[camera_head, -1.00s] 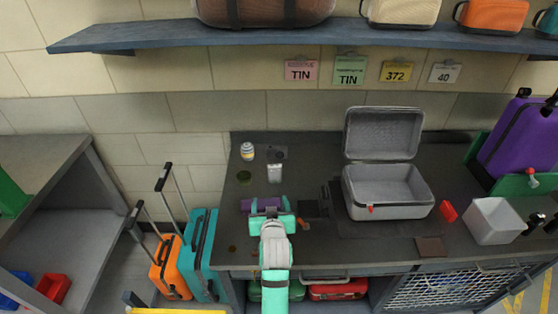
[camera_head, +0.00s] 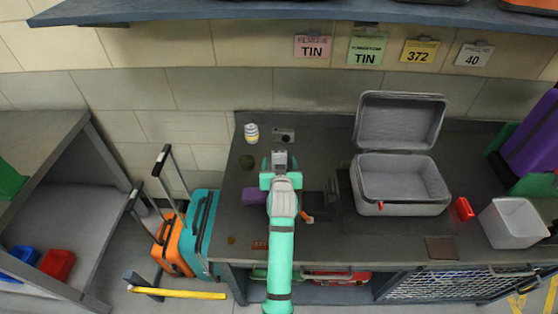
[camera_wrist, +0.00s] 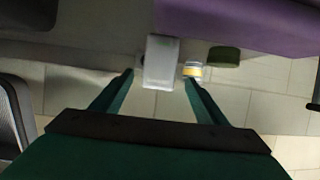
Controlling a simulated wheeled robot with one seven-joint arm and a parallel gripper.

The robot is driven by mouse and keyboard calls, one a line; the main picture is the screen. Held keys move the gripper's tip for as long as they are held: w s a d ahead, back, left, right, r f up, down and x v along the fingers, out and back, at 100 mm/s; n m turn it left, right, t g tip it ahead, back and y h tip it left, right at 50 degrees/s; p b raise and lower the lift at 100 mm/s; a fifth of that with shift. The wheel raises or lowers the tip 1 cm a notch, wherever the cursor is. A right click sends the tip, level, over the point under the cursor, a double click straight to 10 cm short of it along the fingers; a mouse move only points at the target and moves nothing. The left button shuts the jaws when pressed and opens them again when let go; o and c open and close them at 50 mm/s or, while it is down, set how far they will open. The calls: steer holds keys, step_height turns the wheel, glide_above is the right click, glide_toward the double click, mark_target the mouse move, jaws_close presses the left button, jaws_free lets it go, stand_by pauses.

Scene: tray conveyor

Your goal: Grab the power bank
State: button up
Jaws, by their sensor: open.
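A light grey block (camera_head: 279,158), which looks like the power bank, is on the dark workbench (camera_head: 325,135) just ahead of my gripper. In the wrist view the pale block (camera_wrist: 160,62) lies between the tips of my two green fingers. My gripper (camera_head: 279,164) is open, with its fingers on either side of the block's near end. A gap shows between the block and each finger in the wrist view. My gripper and arm hide the block's lower part in the head view.
A purple item (camera_head: 254,196) is left of my arm. An open grey suitcase (camera_head: 400,205) stands to the right, beside a white bin (camera_head: 513,222).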

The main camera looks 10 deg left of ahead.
mark_target(279, 157)
steer(key=x, duration=0.3)
steer(key=shift+w+r, duration=0.25)
steer(key=shift+w, duration=0.15)
steer(key=shift+x, duration=0.8)
steer(key=shift+s+d, duration=0.1)
steer(key=c, duration=1.3)
